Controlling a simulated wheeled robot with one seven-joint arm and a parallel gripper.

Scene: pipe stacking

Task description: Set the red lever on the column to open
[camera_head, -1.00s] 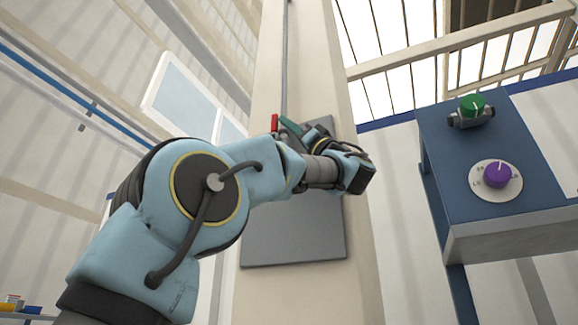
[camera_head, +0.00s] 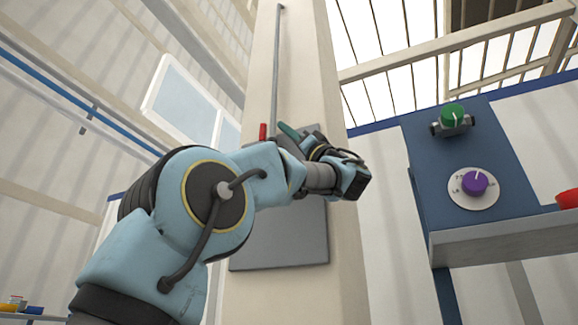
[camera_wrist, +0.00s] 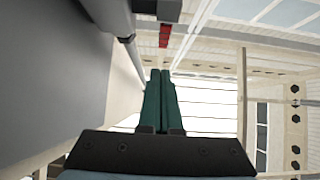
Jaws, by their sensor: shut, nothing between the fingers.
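The red lever (camera_head: 262,132) shows as a short upright red bar at the top left of the grey panel on the beige column (camera_head: 305,60). My arm hides its base. In the wrist view the red lever (camera_wrist: 165,36) is ahead of my fingers, beside a dark block (camera_wrist: 158,9). My gripper (camera_head: 281,125) has green fingers and is just right of the lever in the head view, with a visible gap. In the wrist view my gripper (camera_wrist: 160,72) has its fingers together, empty and apart from the lever.
The grey panel (camera_head: 285,240) and a thin vertical pipe (camera_head: 277,75) are on the column. At right, a blue panel (camera_head: 425,150) carries a green knob (camera_head: 453,115) and a purple dial (camera_head: 474,182). A red object (camera_head: 567,199) shows at the right edge.

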